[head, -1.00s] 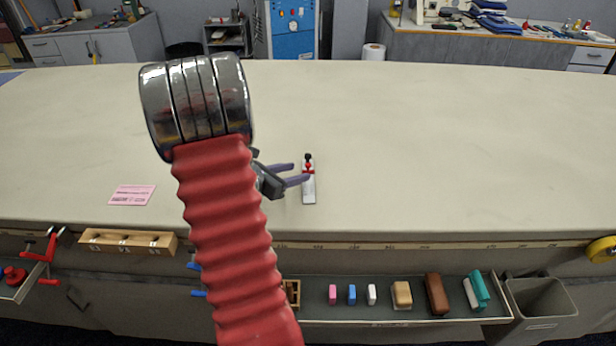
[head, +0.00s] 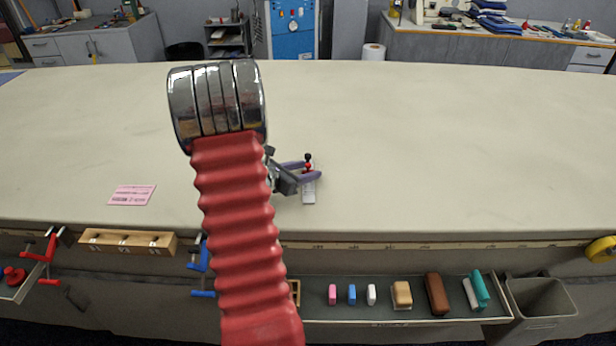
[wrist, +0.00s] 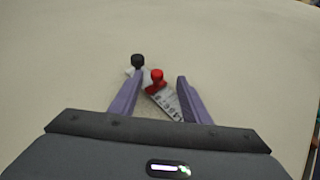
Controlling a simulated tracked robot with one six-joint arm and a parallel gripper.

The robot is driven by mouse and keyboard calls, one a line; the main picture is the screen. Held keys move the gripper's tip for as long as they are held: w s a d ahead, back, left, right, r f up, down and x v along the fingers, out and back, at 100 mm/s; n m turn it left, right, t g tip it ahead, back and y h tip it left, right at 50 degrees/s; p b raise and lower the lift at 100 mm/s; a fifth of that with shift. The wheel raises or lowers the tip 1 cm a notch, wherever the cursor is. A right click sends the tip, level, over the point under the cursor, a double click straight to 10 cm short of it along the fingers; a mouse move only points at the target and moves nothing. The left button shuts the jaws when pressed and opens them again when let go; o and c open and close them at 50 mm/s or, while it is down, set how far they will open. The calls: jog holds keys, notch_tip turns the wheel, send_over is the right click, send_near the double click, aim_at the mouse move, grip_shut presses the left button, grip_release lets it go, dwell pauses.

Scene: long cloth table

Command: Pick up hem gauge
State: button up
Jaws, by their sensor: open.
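The hem gauge (head: 308,195) lies on the cloth table near its front edge. It is a pale marked ruler with a red slider and a black knob at its far end. My gripper (head: 316,170) is open with its purple fingers around the red and black part. In the wrist view the gauge (wrist: 165,99) runs diagonally between the fingers of my gripper (wrist: 160,82), its red knob between the tips and its black knob close to the left tip. Whether a finger touches it I cannot tell. Its near end is partly hidden by the right finger.
A pink card (head: 132,195) lies on the table at left. Below the front edge hang a wooden block rack (head: 128,242), a tray (head: 385,312) with chalks and blocks, and a grey bin (head: 540,305). The rest of the tabletop (head: 430,140) is clear.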

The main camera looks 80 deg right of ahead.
jog(key=shift+c, duration=0.5)
grip_shut()
